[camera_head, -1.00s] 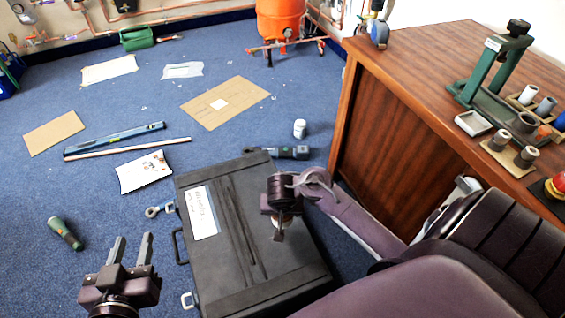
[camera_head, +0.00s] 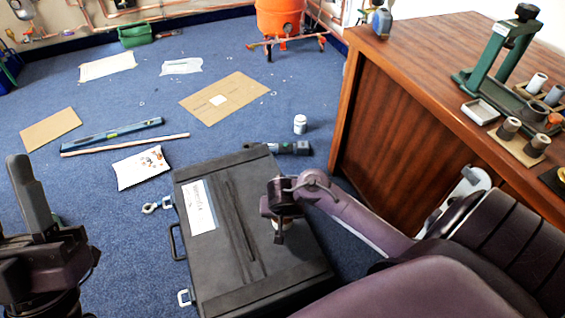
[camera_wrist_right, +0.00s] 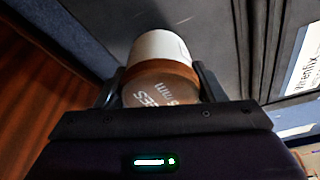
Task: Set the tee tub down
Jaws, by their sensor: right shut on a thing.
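The tee tub (camera_wrist_right: 158,88), with a brown label and a white end, is between the two fingers of my right gripper (camera_wrist_right: 160,75) in the right wrist view. The letters "EES" show on its label. In the head view my right gripper (camera_head: 279,232) points down over the black case (camera_head: 245,283), and only a small pale part of the tub (camera_head: 275,224) shows. I cannot tell whether the tub touches the case lid. My left gripper (camera_head: 28,195) is at the left edge, away from the case; its finger gap is hard to make out.
A white tub (camera_head: 300,124) and a dark green tool (camera_head: 285,148) are on the blue carpet beyond the case. A wooden bench (camera_head: 420,90) stands at the right with a green press (camera_head: 500,65). A level (camera_head: 112,134) and copper pipe (camera_head: 125,145) lie left.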

